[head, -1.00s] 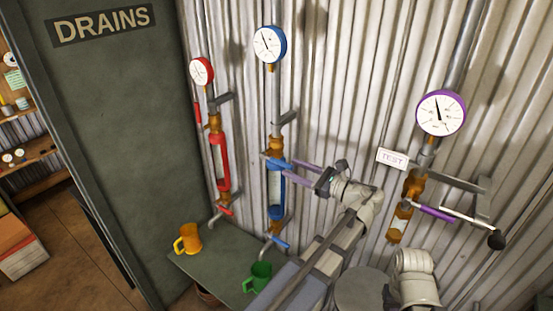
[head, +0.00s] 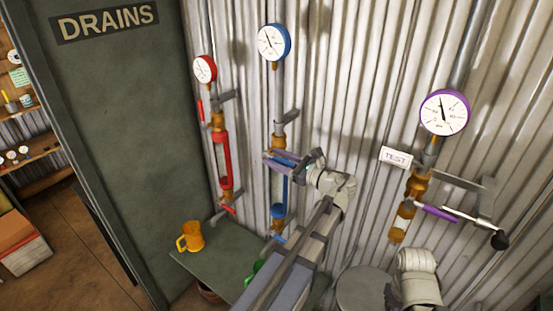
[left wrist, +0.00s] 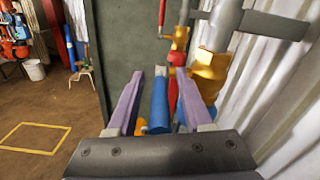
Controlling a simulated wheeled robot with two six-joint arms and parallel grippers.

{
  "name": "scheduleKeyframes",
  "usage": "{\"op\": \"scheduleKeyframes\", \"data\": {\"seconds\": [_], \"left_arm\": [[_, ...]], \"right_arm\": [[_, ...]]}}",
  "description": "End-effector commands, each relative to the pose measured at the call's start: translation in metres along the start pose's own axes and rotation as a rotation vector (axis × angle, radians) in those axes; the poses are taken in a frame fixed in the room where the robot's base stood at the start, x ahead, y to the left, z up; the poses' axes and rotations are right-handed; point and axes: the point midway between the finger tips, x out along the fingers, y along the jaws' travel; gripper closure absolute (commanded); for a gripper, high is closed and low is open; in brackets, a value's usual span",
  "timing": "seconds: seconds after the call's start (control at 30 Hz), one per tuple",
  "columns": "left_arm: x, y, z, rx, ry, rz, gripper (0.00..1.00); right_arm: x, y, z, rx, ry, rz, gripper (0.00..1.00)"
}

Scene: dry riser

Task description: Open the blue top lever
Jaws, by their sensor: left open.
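The blue top lever (left wrist: 159,102) shows in the left wrist view as a blue bar lying between my two purple fingers, with small gaps on both sides. My left gripper (left wrist: 157,90) is open around it. In the head view my left gripper (head: 280,162) is at the upper part of the blue riser (head: 278,195), below the blue-rimmed gauge (head: 274,42), and its fingers partly hide the lever. My right gripper is not in view.
The red riser (head: 222,160) stands to the left, and the purple-gauge test riser (head: 425,180) to the right. An orange mug (head: 192,237) and a partly hidden green mug (head: 254,271) stand on a dark shelf (head: 215,262). Corrugated wall lies behind.

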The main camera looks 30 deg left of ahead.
Motion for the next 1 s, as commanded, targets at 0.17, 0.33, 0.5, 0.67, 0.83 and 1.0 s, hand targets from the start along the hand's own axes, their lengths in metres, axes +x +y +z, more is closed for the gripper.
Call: {"op": "scheduleKeyframes", "data": {"seconds": [0.17, 0.33, 0.5, 0.67, 0.83, 1.0], "left_arm": [[0.0003, 0.0000, 0.0000, 0.000, 0.000, 0.000, 0.49], [0.0001, 0.0001, 0.0000, 0.000, 0.000, 0.000, 0.64], [0.0000, 0.0001, 0.0000, 0.000, 0.000, 0.000, 0.83], [0.0000, 0.0001, 0.0000, 0.000, 0.000, 0.000, 1.00], [-0.0001, 0.0001, 0.0000, 0.000, 0.000, 0.000, 1.00], [-0.0001, 0.0001, 0.0000, 0.000, 0.000, 0.001, 1.00]], "right_arm": [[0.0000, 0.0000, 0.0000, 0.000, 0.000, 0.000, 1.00], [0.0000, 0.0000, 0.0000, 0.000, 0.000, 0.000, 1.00], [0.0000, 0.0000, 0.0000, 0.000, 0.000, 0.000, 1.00], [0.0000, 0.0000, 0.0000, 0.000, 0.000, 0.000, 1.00], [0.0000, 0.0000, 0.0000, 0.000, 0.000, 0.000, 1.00], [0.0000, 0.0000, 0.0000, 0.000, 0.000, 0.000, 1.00]]}}
